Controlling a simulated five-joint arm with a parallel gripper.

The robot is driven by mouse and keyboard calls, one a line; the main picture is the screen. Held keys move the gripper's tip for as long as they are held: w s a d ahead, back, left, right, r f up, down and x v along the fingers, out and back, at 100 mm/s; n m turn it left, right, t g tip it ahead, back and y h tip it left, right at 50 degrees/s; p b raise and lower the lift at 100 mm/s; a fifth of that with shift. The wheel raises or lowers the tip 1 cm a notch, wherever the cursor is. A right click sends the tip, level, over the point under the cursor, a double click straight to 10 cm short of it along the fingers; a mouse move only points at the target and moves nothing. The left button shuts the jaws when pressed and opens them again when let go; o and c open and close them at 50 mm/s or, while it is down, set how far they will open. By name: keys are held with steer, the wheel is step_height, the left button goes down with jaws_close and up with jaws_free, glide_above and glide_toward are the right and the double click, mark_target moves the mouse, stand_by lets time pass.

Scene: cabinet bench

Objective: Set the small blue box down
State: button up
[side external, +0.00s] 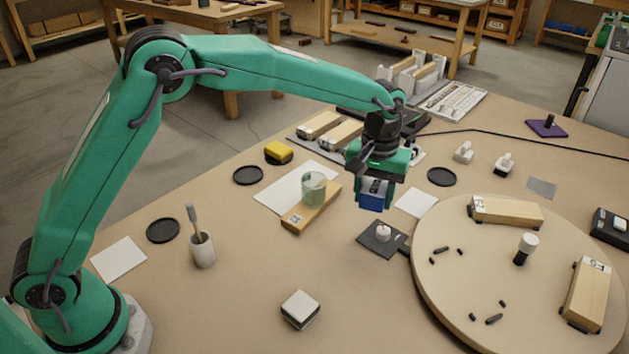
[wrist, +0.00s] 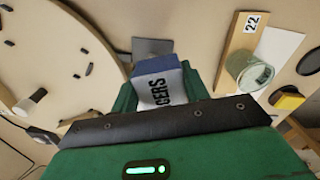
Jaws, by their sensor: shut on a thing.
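The small blue box (side external: 371,200) is held in my gripper (side external: 374,188), above the bench in the side view. In the wrist view the box (wrist: 155,68) shows a blue edge and a pale face with dark letters reading "GERS". My gripper (wrist: 155,90) is shut on it, with green fingers on both sides. In the side view, a dark square pad (side external: 372,243) with a small white knob lies below the box. A white card (side external: 416,203) lies to the right of the box. The box appears clear of the bench; its exact height is hard to tell.
A round wooden board (side external: 450,290) with wooden blocks and small dark pieces fills the right side.

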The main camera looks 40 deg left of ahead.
steer(key=s+a+f+n, duration=0.1)
steer(key=s+a+n, duration=0.4)
steer(key=s+a, duration=1.3)
glide_above(238, 228)
step_height(238, 228, down, 7)
steer(key=shift+a+f, duration=0.15)
steer(key=shift+f, duration=2)
steer(key=shift+f, duration=0.15)
steer(key=o, duration=1)
steer(key=shift+o, duration=0.2)
steer(key=shift+r, duration=0.2)
